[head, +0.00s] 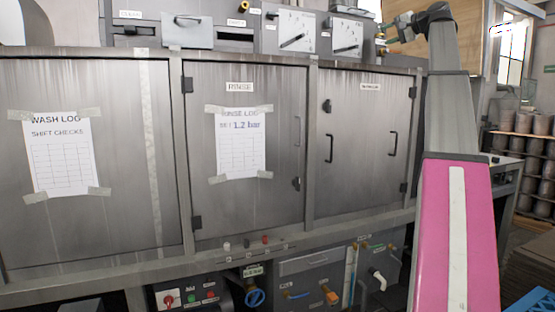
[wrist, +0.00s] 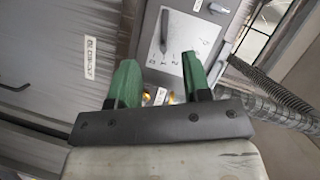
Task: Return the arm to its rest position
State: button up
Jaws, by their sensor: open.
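My gripper (wrist: 160,75) shows in the wrist view with two green fingers spread apart and nothing between them. In the head view my gripper (head: 392,32) is small, at the top right, in front of the upper panel of the machine. My arm rises at the right, with a pink link low down and a grey link above it, and bends left at the top. No pan shows in the gripper.
A long grey steel machine has a closed rinse door (head: 250,150), another closed door (head: 362,140) and a wash log sheet (head: 60,152). A ribbed hose (wrist: 275,95) runs near my gripper. Racked pots (head: 535,150) stand far right.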

jog(key=w+a+f+g+h, duration=0.1)
jog(key=w+a+f, duration=0.15)
jog(key=f, duration=0.85)
jog(key=w+a+f+m+g+h, duration=0.1)
jog(key=w+f, duration=0.2)
jog(key=f, duration=0.7)
jog(key=w+a+f+h, duration=0.1)
jog(key=w+f, duration=0.1)
jog(key=f, duration=0.9)
jog(key=s+a+f+g+h, duration=0.1)
jog(key=a+f+g, duration=0.15)
jog(key=f, duration=1.05)
jog(key=s+a+f+g+h, duration=0.1)
jog(key=a+f, duration=0.3)
jog(key=f, duration=1)
jog(key=s+a+f+n+g+h, duration=0.1)
jog(key=s+a+f, duration=0.15)
jog(key=f, duration=0.45)
jog(key=s+a+f+g, duration=0.15)
jog(key=s+f, duration=0.25)
jog(key=f, duration=0.4)
jog(key=s+a+f+n+h, duration=0.1)
jog(key=s+a+f, duration=0.25)
jog(key=f, duration=0.35)
jog(key=s+a+f+n+g+h, duration=0.3)
jog(key=s+f, duration=1.5)
jog(key=s, duration=0.1)
jog(key=shift+s+f+n+g+h, duration=0.2)
jog(key=shift+s+n+g+h, duration=0.1)
jog(key=shift+s+g+h, duration=0.1)
